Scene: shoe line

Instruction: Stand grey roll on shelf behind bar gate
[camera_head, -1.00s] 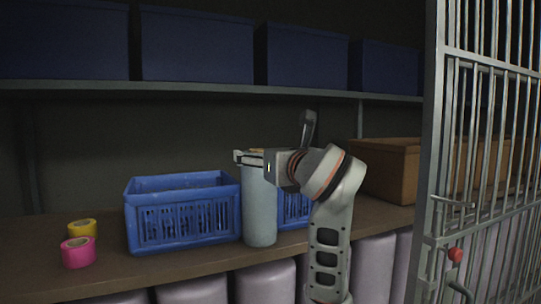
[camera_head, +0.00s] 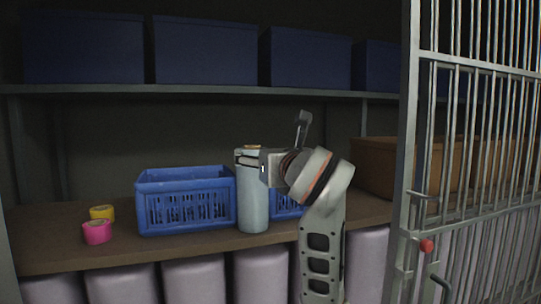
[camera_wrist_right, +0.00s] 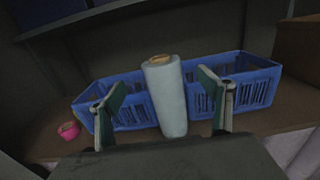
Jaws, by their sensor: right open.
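The grey roll (camera_head: 253,205) stands upright on the brown shelf (camera_head: 70,245), in front of the blue crates. In the right wrist view the roll (camera_wrist_right: 167,95) shows its brown core at the top. My right gripper (camera_wrist_right: 163,105) is open, with one finger on each side of the roll in that view and a gap to each. In the head view the right gripper (camera_head: 252,160) is at the roll's upper part and partly covers it. The bar gate (camera_head: 470,170) is at the right, with a red knob (camera_head: 427,246). My left gripper is not in view.
Blue crates (camera_head: 187,175) stand behind and beside the roll. A yellow tape roll (camera_head: 102,213) and a pink one (camera_head: 97,233) sit at the left. Brown boxes (camera_head: 390,165) are at the right. Pale rounded containers (camera_head: 195,280) are below the shelf.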

